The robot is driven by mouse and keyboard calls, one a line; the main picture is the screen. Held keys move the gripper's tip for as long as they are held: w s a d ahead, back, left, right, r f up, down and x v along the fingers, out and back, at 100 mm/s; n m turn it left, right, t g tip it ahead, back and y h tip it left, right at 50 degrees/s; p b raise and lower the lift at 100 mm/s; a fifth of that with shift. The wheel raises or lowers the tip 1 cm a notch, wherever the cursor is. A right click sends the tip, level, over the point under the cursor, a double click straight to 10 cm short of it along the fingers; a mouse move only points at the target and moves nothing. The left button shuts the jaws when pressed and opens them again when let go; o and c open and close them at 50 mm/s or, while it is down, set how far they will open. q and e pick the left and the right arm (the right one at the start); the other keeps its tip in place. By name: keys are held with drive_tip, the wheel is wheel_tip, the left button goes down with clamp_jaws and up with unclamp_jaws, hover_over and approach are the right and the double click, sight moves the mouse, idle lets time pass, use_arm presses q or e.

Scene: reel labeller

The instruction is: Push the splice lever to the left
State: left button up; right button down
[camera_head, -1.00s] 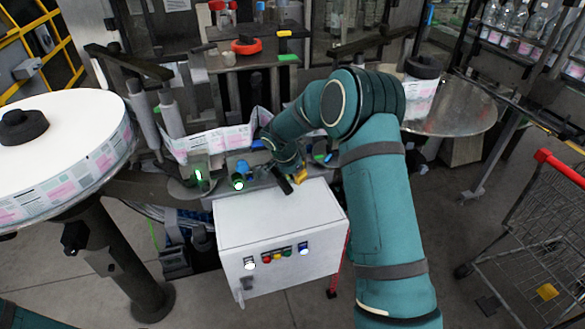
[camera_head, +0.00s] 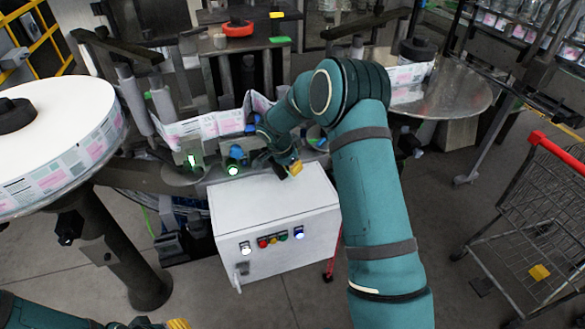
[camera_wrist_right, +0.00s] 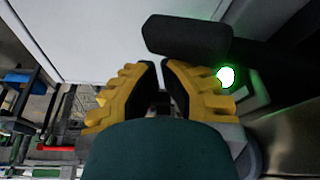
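The splice lever's black handle (camera_wrist_right: 188,38) lies just beyond my right fingertips in the right wrist view. It is partly behind the right fingertip, and I cannot tell whether they touch. My right gripper (camera_wrist_right: 159,65) has yellow fingers with dark tips brought nearly together, with nothing seen between them. In the head view, my right gripper (camera_head: 296,168) is above the back edge of the white cabinet, beside a small dark part that may be the lever. The lever's pivot is hidden. My left gripper (camera_head: 178,323) only just shows at the bottom edge, with its fingers mostly cut off.
The white cabinet (camera_head: 275,215) has several coloured buttons on its front. A large label reel (camera_head: 60,125) stands at left, a metal disc (camera_head: 440,100) at right. A red-handled cart (camera_head: 545,205) stands far right.

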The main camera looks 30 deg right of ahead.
sight(282, 178)
drive_tip(key=shift+s+a+f+m+b, duration=0.15)
drive_tip(key=shift+a+m+b, duration=0.3)
drive_tip(key=shift+b, duration=0.35)
drive_tip(key=a+m+b, duration=0.1)
drive_tip(key=a+m+g+b, duration=0.1)
drive_tip(key=a+m+b, duration=0.1)
drive_tip(key=b, duration=0.1)
drive_tip(key=shift+s+a+g, duration=0.3)
drive_tip(key=shift+s+a, duration=0.05)
drive_tip(key=shift+a+m+g+b, duration=0.3)
drive_tip(key=shift+a+m, duration=0.7)
drive_tip(key=shift+m, duration=0.15)
use_arm(q)
wheel_tip(282, 178, down, 7)
drive_tip(key=shift+d, duration=0.15)
use_arm(e)
drive_tip(key=shift+w+a, duration=0.2)
drive_tip(key=shift+a, duration=0.55)
use_arm(q)
drive_tip(key=shift+s+f, duration=0.1)
use_arm(e)
drive_tip(key=shift+r, duration=0.25)
